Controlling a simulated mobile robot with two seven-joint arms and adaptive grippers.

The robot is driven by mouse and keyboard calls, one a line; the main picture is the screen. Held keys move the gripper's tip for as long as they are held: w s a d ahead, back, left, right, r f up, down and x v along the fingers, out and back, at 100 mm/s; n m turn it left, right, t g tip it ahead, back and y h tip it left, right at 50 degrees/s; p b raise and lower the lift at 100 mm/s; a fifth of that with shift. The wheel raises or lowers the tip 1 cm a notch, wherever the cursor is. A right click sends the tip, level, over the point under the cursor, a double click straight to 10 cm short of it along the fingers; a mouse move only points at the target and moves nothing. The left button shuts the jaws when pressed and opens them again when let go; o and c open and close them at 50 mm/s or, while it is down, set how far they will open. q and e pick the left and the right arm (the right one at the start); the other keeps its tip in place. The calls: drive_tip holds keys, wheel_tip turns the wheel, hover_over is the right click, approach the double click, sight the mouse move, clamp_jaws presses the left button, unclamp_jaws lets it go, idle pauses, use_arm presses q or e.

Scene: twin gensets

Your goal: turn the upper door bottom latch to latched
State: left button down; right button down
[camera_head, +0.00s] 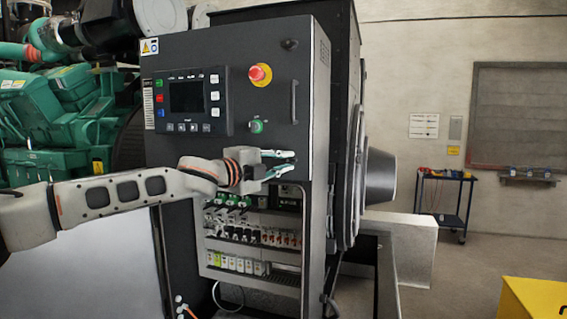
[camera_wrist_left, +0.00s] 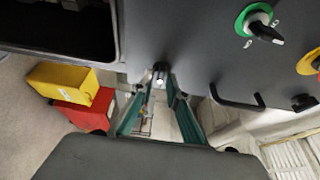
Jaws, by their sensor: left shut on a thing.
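The upper door (camera_head: 225,55) is a dark grey panel on the cabinet and looks closed. Its bottom latch (camera_wrist_left: 160,68) is a small dark knob near the door's lower edge, with a bright spot on its end. My left gripper (camera_head: 292,163) is at the door's lower right corner and covers the latch in the head view. In the left wrist view, the fingertips of my left gripper (camera_wrist_left: 160,82) are closed in on the latch from both sides. The latch's exact angle cannot be told. My right gripper is not in view.
The door also carries a screen (camera_head: 188,96), a red emergency stop (camera_head: 260,75), a green-ringed switch (camera_head: 257,127), a handle (camera_head: 294,100) and a top latch (camera_head: 290,44). Below is an open bay with breakers (camera_head: 245,235). A cart (camera_head: 445,205) stands far right.

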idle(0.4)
use_arm(q)
drive_tip(key=c, duration=1.9)
unclamp_jaws()
drive_tip(key=shift+d, duration=0.15)
drive_tip(key=v, duration=1.2)
